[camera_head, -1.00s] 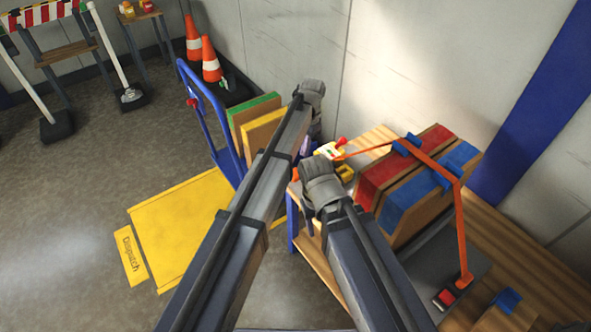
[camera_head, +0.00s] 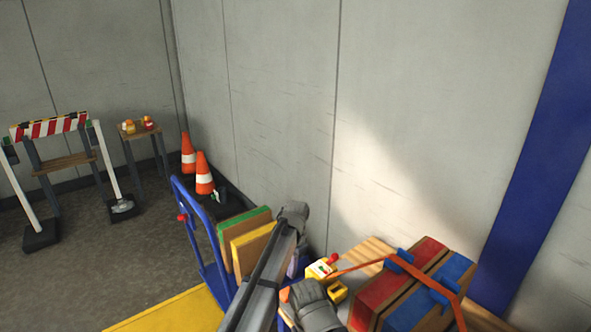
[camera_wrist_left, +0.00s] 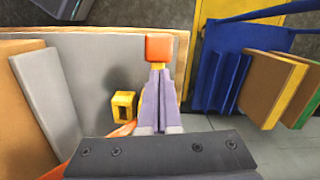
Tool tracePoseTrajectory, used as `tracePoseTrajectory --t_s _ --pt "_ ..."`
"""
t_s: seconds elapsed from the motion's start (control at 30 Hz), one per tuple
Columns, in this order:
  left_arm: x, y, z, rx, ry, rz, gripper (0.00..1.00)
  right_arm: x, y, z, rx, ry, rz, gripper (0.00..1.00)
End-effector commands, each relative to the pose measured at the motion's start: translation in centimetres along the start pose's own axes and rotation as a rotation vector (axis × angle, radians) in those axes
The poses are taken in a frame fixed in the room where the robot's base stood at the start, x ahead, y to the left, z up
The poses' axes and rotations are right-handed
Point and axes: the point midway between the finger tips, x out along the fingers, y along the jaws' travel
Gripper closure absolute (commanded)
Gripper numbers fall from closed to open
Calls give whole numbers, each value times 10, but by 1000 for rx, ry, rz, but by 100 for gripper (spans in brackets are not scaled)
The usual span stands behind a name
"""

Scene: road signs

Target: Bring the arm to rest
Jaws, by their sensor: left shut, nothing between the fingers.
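My left arm reaches in from the bottom of the head view, its grey wrist joint near the wall. The fingers of my left gripper (camera_head: 296,264) hang below that joint, partly hidden by the arm. In the left wrist view my left gripper (camera_wrist_left: 158,88) is shut and empty, its two purple-grey fingers together. An orange block with a yellow part under it (camera_wrist_left: 160,49) shows just beyond the fingertips; I cannot tell whether they touch.
A wooden table (camera_head: 370,250) bears a strapped red and blue case (camera_head: 395,285) and a yellow block (camera_head: 338,291). A blue cart (camera_head: 207,245) with upright boards (camera_head: 252,240) stands to the left. Traffic cones (camera_head: 203,175) and a striped barrier (camera_head: 50,126) are farther back.

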Motion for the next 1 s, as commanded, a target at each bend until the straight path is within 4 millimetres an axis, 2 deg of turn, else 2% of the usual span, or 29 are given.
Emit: tracePoseTrajectory --t_s 0.03,0.2,0.3,0.5,0.77,0.8,1.0 --pt "3 1 31 -53 8 1 100 0 0 0 0 0 0 50" --pt "12 4 127 -301 55 1 100 0 0 0 0 0 0 50" --pt "16 7 164 -419 77 3 100 0 0 0 0 0 0 50" --pt "21 18 224 -605 112 7 100 0 0 0 0 0 0 50" --pt "26 39 289 -812 152 13 100 0 0 0 0 0 0 50" --pt "14 40 280 -791 145 12 100 -12 1 1 0 0 0 50" --pt "-14 66 268 -709 110 0 100 -39 4 2 0 0 0 50"
